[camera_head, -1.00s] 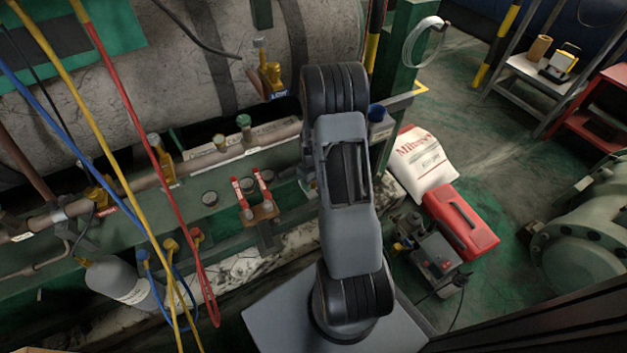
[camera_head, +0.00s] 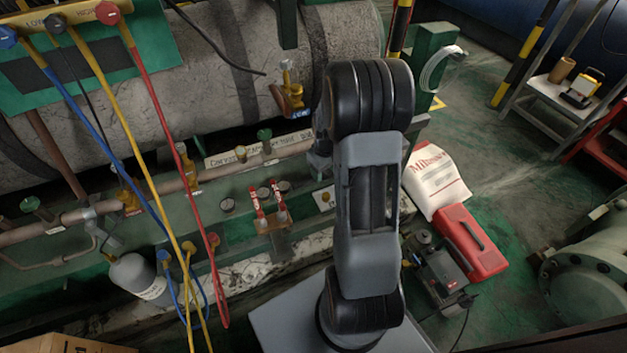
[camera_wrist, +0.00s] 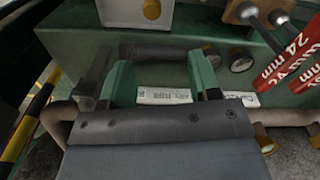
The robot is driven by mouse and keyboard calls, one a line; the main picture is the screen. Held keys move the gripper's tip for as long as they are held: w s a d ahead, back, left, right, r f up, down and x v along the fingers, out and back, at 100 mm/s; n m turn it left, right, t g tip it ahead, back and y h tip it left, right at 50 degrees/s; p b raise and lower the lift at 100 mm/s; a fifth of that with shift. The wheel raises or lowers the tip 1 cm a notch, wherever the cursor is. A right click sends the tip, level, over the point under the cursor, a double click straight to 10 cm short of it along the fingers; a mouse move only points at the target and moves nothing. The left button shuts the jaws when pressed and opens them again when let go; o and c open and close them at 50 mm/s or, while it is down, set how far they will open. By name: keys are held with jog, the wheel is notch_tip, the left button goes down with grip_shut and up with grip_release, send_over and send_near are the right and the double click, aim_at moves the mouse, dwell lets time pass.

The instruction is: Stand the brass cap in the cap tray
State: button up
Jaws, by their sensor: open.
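My gripper shows in the wrist view (camera_wrist: 162,82), with two green-tipped fingers spread apart and nothing held between them. In the head view my own arm hides most of it. A white plate or shallow tray (camera_wrist: 118,12), possibly the cap tray, lies beyond the fingers at the top of the wrist view. A small round brass piece (camera_wrist: 152,8), possibly the brass cap, shows on it. The white piece with a yellowish spot also shows in the head view (camera_head: 325,198), just left of my arm. Which brass piece is the task's cap I cannot tell.
Red 24 mm tools (camera_head: 268,207) stand on a bracket on the green beam. Round brass-rimmed fittings (camera_wrist: 240,62) lie near the fingers. A pipe with valves (camera_head: 160,185) runs along the tank. Hoses (camera_head: 130,120) hang at left. A red case (camera_head: 472,243) stands on the floor at right.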

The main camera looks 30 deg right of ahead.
jog(key=s+a+r+m+t, duration=0.1)
jog(key=s+a+r+t, duration=0.1)
jog(key=s+a+r, duration=1)
jog(key=a+r, duration=0.3)
jog(key=a, duration=0.1)
jog(key=shift+s+a+r+t, duration=0.2)
jog(key=shift+a+t, duration=0.05)
jog(key=shift+t, duration=0.05)
